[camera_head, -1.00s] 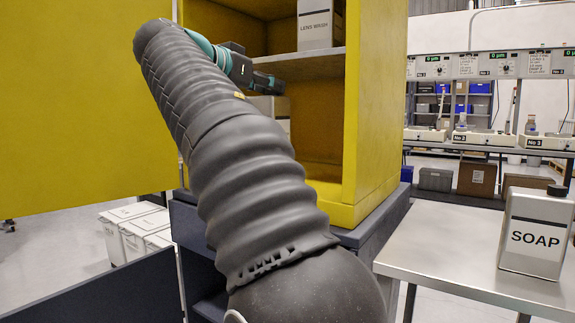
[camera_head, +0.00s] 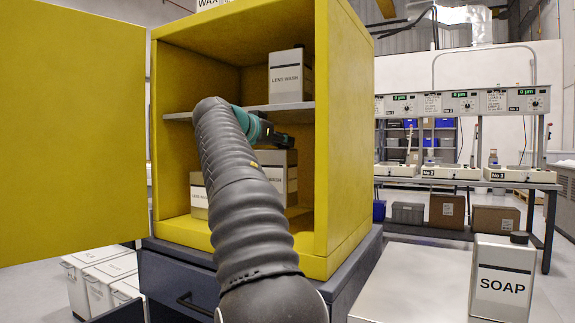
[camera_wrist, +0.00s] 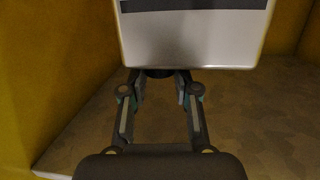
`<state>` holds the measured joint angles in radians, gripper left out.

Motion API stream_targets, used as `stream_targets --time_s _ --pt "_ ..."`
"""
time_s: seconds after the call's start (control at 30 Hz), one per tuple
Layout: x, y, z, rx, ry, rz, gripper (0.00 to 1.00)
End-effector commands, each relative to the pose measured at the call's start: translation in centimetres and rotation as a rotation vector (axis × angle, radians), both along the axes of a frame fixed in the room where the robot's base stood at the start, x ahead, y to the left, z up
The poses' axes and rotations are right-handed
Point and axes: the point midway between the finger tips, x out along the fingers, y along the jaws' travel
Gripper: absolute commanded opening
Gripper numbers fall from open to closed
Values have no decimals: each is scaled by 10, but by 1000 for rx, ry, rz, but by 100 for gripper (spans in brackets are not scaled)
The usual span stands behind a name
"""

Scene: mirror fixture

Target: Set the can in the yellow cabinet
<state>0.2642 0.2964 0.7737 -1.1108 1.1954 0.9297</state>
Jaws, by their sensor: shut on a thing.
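The yellow cabinet (camera_head: 335,180) stands open, with its door (camera_head: 70,130) swung out to the left. My gripper (camera_head: 275,138) is inside it, below the grey shelf. In the wrist view, my gripper (camera_wrist: 160,85) is shut at the dark capped end of a white can (camera_wrist: 195,40) with a dark band. In the head view, a white can (camera_head: 282,178) appears right below the gripper, partly hidden by my arm. Whether it touches the cabinet floor (camera_head: 180,230) cannot be told.
Another white can (camera_head: 199,198) stands on the cabinet floor at left, and a lens wash can (camera_head: 290,78) stands on the shelf (camera_head: 180,116). A soap can (camera_head: 503,280) stands on the metal table (camera_head: 405,290) at right. White bins (camera_head: 95,280) are below the door.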

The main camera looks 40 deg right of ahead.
Motion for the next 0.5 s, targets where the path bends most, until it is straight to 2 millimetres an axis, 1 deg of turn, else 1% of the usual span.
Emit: stream_targets --time_s 0.03,0.3,0.5 --pt "1 -4 4 -3 -4 -1 0" --pt "9 -24 3 -3 -4 -1 0" --pt "9 -23 -14 -3 -2 1 0"
